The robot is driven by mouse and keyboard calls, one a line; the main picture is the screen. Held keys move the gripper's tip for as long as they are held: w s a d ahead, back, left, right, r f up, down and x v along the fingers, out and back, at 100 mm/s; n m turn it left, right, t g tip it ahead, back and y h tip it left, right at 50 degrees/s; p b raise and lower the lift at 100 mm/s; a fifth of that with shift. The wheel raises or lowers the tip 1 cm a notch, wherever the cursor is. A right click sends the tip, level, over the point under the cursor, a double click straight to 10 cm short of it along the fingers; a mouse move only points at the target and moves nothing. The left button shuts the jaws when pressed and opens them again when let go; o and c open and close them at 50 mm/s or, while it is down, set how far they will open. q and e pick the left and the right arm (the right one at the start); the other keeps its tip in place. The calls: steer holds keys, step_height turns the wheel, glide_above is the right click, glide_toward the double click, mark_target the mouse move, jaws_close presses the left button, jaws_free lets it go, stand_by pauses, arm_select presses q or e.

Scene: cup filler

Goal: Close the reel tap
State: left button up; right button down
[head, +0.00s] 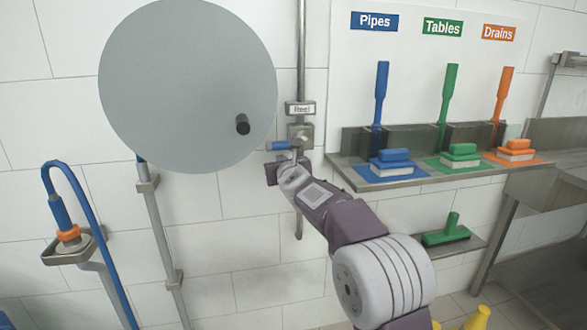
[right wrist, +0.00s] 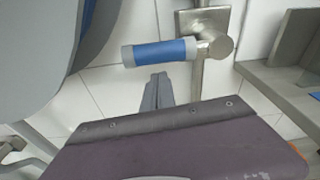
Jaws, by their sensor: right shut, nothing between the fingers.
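The reel tap is a metal valve on the wall pipe (head: 302,45) under a "Reel" label (head: 300,108). Its blue lever handle (head: 280,145) points left, roughly horizontal, beside the reel's grey disc (head: 190,90). In the right wrist view the blue handle (right wrist: 162,52) has grey ends and joins the metal tap body (right wrist: 212,48). My right gripper (right wrist: 157,82) is shut and empty, its fingertips just below the handle in that picture; I cannot tell whether they touch it. In the head view my right gripper (head: 284,158) partly hides the tap. My left gripper is not in view.
The big disc with a black knob (head: 242,124) stands close left of the tap. A steel shelf (head: 355,178) with blue, green and orange brushes is close on the right. A blue hose (head: 85,205) hangs at the left. Tiled wall lies below the tap.

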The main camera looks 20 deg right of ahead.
steer(key=s+b, duration=0.2)
steer(key=s, duration=0.8)
steer(key=s+a+f+n+g+y, duration=0.1)
steer(key=s+f+n+g, duration=0.2)
steer(key=f, duration=0.5)
steer(key=s+a+f+n+g, duration=0.1)
steer(key=s+f+n+g, duration=0.15)
steer(key=f+n, duration=0.45)
steer(key=s+a+f+n+g+y, duration=0.1)
steer(key=s+f+n, duration=0.25)
steer(key=f, duration=0.55)
steer(key=s+d+f+n+g, duration=0.1)
steer(key=s+f+n+g, duration=0.3)
steer(key=s+f+n, duration=0.5)
steer(key=s+f+n+g, duration=0.5)
steer(key=s+f+n, duration=0.1)
steer(key=s+n, duration=0.7)
arm_select(q)
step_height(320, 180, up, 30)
steer(key=p, duration=3.3)
arm_select(e)
step_height(320, 180, up, 34)
steer(key=shift+w+d, duration=0.15)
steer(key=shift+w, duration=0.1)
